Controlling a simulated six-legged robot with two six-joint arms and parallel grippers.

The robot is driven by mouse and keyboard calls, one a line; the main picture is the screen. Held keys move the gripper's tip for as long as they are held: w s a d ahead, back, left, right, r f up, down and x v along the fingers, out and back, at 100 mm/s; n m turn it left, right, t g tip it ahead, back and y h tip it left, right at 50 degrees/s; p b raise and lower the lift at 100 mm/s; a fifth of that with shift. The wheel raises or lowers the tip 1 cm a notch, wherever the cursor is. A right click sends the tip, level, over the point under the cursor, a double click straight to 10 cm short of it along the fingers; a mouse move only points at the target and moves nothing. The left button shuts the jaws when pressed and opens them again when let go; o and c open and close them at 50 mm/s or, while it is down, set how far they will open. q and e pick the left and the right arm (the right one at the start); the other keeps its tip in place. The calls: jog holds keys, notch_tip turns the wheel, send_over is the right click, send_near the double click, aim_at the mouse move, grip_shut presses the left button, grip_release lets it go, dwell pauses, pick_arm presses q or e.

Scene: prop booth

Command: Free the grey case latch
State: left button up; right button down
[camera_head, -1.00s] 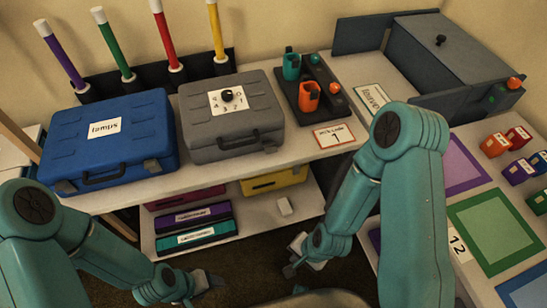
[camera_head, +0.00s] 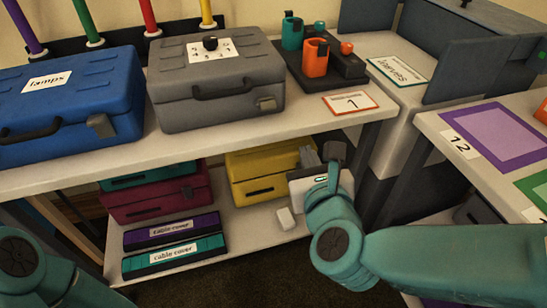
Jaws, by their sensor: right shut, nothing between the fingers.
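The grey case (camera_head: 216,85) sits closed on the upper shelf, its handle facing me. A black dial (camera_head: 210,43) stands on a white numbered label (camera_head: 203,51) on its lid. The grey case latch (camera_head: 266,104) is a small metal tab at the right of its front; I cannot tell whether it is locked. My right gripper (camera_head: 322,156) is shut and empty, below and to the right of the latch, in front of the lower shelf and clear of the case. My left arm shows at the bottom left; its gripper is out of view.
A blue case (camera_head: 68,98) stands left of the grey one. A card marked 1 (camera_head: 350,103) and a dark holder with orange and teal cups (camera_head: 315,58) are to the right. A yellow case (camera_head: 265,172) and table covers (camera_head: 172,258) lie on the lower shelf.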

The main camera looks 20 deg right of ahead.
pick_arm(q)
notch_tip(320, 180, down, 10)
jog(key=b, duration=0.7)
jog(key=shift+w+a, duration=0.15)
pick_arm(e)
jog(key=s+a+t+y, duration=0.2)
jog(key=s+a, duration=0.1)
jog(key=s, duration=0.1)
jog(key=shift+s+a+f+t+y, duration=0.35)
jog(key=shift+a+t+y, duration=0.05)
jog(key=p, duration=0.2)
send_near(265, 105)
notch_tip(265, 105, down, 5)
jog(key=w, duration=0.3)
pick_arm(q)
jog(key=r, duration=0.1)
jog(key=s+r, duration=0.1)
jog(key=r+p, duration=0.1)
jog(key=shift+s+d+r+g, duration=0.2)
jog(key=shift+s+d+g, duration=0.05)
jog(key=shift+s+g, duration=0.05)
pick_arm(e)
jog(key=w+r, duration=0.3)
jog(key=shift+d+r, duration=0.15)
